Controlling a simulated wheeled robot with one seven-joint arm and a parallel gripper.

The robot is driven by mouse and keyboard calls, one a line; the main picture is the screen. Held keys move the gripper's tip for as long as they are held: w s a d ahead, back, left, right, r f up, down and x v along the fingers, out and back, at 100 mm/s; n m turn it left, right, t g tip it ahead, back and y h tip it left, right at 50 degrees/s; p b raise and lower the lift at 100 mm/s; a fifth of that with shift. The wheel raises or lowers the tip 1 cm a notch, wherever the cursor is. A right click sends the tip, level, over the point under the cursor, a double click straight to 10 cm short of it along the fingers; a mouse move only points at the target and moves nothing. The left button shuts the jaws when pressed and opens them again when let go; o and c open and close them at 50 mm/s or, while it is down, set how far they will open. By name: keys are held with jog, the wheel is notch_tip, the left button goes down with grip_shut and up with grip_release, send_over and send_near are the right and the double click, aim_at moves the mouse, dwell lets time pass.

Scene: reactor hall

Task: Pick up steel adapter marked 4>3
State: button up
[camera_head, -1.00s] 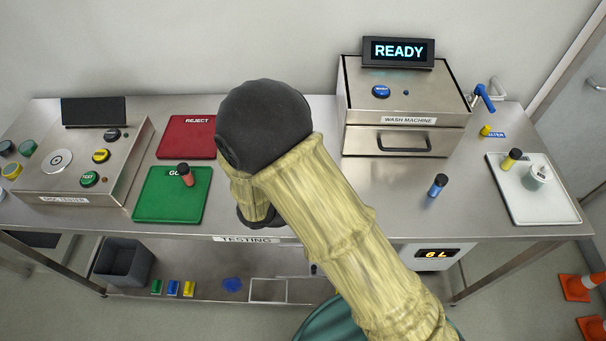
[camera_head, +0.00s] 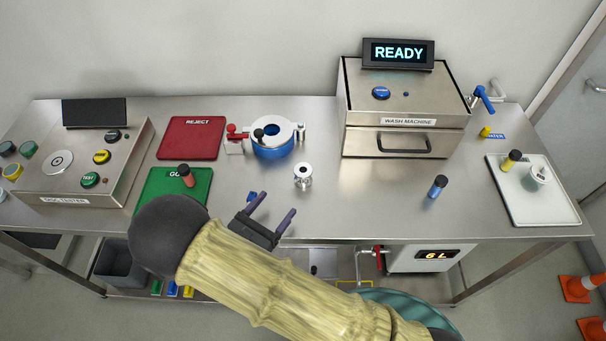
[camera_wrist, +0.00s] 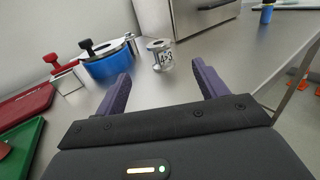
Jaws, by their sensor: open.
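The steel adapter marked 4>3 (camera_wrist: 161,57) stands upright on the steel table, ahead of my gripper and between the lines of its fingers in the wrist view. In the head view the adapter (camera_head: 303,176) is a small silvery piece with a flanged top, right of the green mat. My gripper (camera_head: 277,214) is open and empty, with two purple fingers pointing toward the adapter from the table's front edge. The wrist view shows both fingers (camera_wrist: 160,84) apart, with the adapter beyond their tips and not touched.
A blue ring-shaped device (camera_head: 272,149) with a red-handled fitting (camera_head: 235,140) stands behind the adapter. The wash machine (camera_head: 405,115) is at back right. A blue vial (camera_head: 437,187) stands right. The green mat (camera_head: 160,185) holds a red vial. Table between gripper and adapter is clear.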

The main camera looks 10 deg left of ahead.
jog(key=p, duration=0.3)
send_near(307, 165)
jog(key=x, duration=0.4)
jog(key=shift+w+d+f, duration=0.15)
jog(key=shift+w+d, duration=0.1)
jog(key=shift+w, duration=0.1)
jog(key=p+x, duration=0.2)
jog(key=x, duration=0.2)
jog(key=shift+w+r, duration=0.2)
jog(key=shift+w+f+p, duration=0.1)
jog(key=shift+w+p, duration=0.2)
jog(key=shift+w, duration=0.15)
jog(key=c, duration=1.2)
